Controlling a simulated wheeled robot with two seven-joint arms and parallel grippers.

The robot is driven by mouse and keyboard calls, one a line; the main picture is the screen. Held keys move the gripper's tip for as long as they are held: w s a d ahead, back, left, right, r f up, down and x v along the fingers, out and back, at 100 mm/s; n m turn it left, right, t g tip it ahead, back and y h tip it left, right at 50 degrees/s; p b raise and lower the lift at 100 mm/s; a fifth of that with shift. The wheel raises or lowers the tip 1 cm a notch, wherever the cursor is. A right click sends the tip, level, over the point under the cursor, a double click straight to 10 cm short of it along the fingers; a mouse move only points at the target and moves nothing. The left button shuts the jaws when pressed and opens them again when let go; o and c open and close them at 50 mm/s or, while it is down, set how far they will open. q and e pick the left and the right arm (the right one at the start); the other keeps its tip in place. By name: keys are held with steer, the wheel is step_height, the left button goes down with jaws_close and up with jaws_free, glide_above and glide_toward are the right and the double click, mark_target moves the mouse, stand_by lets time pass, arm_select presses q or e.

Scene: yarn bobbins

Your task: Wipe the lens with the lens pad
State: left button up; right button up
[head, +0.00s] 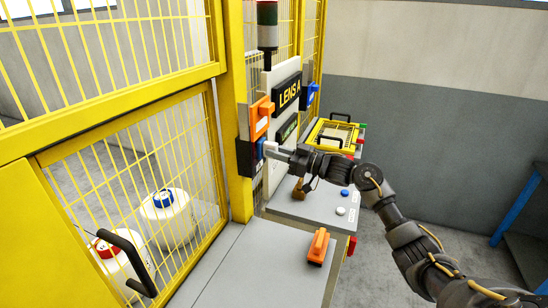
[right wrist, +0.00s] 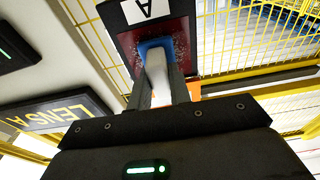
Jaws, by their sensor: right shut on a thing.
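My right gripper (head: 273,150) is shut on the lens pad, a white grip with a blue pad face (head: 261,149). In the right wrist view the white grip (right wrist: 157,75) sits between my two fingers (right wrist: 160,92). The blue face lies against, or very close to, the dark red lens (right wrist: 128,42); I cannot tell whether it presses. Pale specks show on the lens around the pad. The lens is in a black housing (right wrist: 140,10) marked "A"; in the head view this housing (head: 245,158) is beside the yellow post. My left gripper is out of view.
A "LENS A" sign (head: 288,93) and an orange unit (head: 261,117) are just above my gripper. A yellow mesh fence (head: 120,190) stands left, with bobbins (head: 170,215) behind it. An orange object (head: 318,245) lies on the grey counter (head: 250,270).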

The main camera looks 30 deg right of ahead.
steer(key=shift+w+d+r+p, duration=0.1)
steer(key=shift+w+r+p, duration=0.1)
steer(key=shift+p, duration=0.6)
steer(key=shift+s+a+f, duration=0.15)
steer(key=shift+a, duration=0.05)
stand_by(0.8)
steer(key=shift+s+a+p, duration=0.55)
steer(key=shift+a+p, duration=0.05)
steer(key=shift+p, duration=0.3)
steer(key=shift+s+a+p, duration=0.65)
steer(key=shift+s+a, duration=0.15)
steer(key=shift+a, duration=0.05)
steer(key=shift+d, duration=0.1)
